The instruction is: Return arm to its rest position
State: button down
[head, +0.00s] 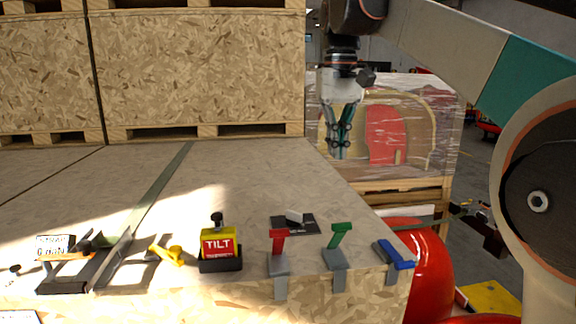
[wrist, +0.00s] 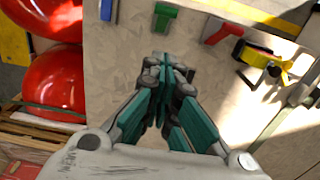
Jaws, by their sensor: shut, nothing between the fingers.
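My gripper (head: 340,152) hangs from my arm at the upper right of the head view, fingers pointing down. It is above the far right side of the wooden crate top (head: 235,180), apart from it. In the wrist view my gripper (wrist: 168,66) shows teal fingers brought together, with nothing between them. My arm reaches across the upper right of the head view.
Red rounded objects (head: 428,270) are beside the crate. Wrapped cargo (head: 440,130) stands behind.

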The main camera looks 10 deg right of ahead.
jog(key=s+f+t, duration=0.4)
jog(key=s+f, duration=0.7)
jog(key=f, duration=0.4)
jog(key=s+f+t, duration=0.3)
jog(key=s+f, duration=0.9)
jog(key=f, duration=0.2)
notch_tip(320, 180, down, 36)
jog(key=b, duration=3.5)
jog(key=shift+d+r, duration=0.1)
jog(key=shift+r, duration=0.05)
